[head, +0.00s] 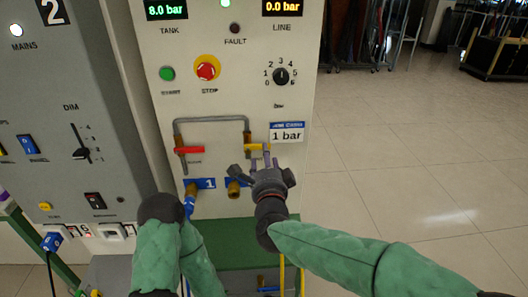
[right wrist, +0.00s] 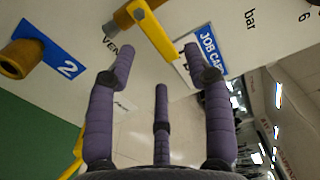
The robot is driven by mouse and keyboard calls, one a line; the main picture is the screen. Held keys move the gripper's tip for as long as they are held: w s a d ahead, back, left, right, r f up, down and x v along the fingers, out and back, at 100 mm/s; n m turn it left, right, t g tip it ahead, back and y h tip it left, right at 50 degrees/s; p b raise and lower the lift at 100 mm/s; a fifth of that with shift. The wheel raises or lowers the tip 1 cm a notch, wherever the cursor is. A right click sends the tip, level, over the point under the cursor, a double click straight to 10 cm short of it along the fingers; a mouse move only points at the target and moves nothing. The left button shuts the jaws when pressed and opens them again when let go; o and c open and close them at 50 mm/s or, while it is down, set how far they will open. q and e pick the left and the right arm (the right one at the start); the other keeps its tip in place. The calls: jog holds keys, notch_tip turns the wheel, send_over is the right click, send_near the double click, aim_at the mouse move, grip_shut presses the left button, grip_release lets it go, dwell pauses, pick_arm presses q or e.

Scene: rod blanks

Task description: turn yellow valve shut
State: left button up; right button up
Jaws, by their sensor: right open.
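The yellow valve handle (head: 257,147) is on the panel's right-hand pipe. It looks roughly level in the head view, with its lower part close behind my right gripper (head: 264,166). In the right wrist view the yellow handle (right wrist: 153,30) slants down from a brass fitting, between and beyond the two upper fingers. My right gripper (right wrist: 158,68) has its fingers spread and holds nothing. Whether a finger touches the handle cannot be told. My left arm shows at the bottom left of the head view, but its gripper is not visible.
A red valve handle (head: 188,150) sits left of the yellow one. Brass outlets with blue labels are below, one labelled 2 (right wrist: 68,62). A job card (head: 287,132) reads 1 bar. The displays read tank 8.0 bar (head: 166,9) and line 0.0 bar (head: 282,7). Floor right is open.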

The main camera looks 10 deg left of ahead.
jog(key=v, duration=0.6)
jog(key=shift+s, duration=0.3)
jog(key=shift+d, duration=0.1)
